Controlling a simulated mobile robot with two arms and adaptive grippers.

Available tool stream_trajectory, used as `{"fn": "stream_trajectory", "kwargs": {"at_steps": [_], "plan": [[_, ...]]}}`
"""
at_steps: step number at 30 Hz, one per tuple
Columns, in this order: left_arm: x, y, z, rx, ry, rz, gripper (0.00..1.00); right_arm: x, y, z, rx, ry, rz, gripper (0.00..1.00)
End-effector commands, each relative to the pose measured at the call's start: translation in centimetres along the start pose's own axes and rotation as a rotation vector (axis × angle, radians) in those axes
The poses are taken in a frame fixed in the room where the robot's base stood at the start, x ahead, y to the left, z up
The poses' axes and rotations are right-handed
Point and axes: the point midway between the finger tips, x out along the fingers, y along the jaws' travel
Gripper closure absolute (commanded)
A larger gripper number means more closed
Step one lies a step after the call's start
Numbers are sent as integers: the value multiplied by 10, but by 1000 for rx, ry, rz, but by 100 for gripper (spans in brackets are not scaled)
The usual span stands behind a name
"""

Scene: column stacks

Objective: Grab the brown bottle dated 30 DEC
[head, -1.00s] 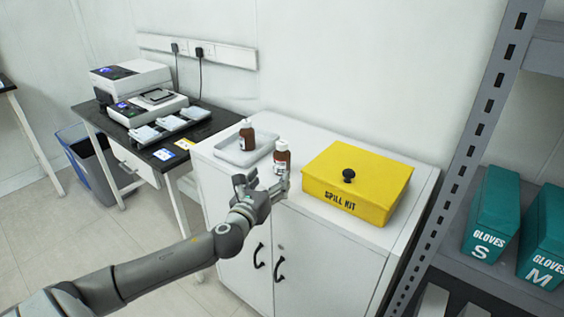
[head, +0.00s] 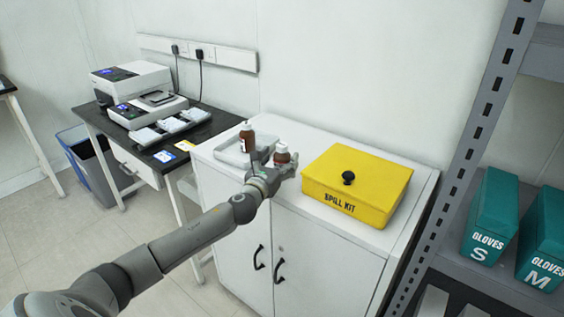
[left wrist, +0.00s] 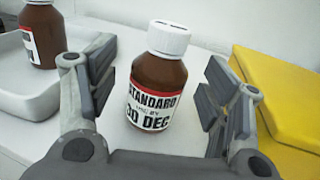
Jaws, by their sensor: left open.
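The brown bottle dated 30 DEC (left wrist: 157,82) stands on the white cabinet top, with a white cap and a red-and-white label reading STANDARD. It also shows in the head view (head: 281,154), its lower part hidden by my gripper. My left gripper (head: 275,163) is open, with its two fingers either side of this bottle in the left wrist view (left wrist: 151,85), and a gap shows on both sides. A second brown bottle (head: 247,138) stands in the white tray at left; its label is partly cut off in the left wrist view (left wrist: 44,40). My right gripper is not in view.
A yellow spill kit box (head: 330,190) sits right of the bottle on the cabinet (head: 330,238). The white tray (left wrist: 20,92) is close to the left finger. A wall stands behind, and a grey shelf with green glove boxes (head: 491,216) stands at right.

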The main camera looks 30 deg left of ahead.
Motion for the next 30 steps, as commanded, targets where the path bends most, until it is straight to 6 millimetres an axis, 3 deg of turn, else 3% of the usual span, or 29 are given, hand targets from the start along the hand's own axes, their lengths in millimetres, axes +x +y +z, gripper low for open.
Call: {"fn": "stream_trajectory", "kwargs": {"at_steps": [6,15,27,30], "plan": [[20,0,0,0,0,0,28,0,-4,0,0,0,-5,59],[22,0,0,0,0,-1,29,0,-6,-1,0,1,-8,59],[22,0,0,0,0,-1,81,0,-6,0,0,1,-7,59],[22,0,1,0,-1,-1,83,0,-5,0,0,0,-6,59]]}}
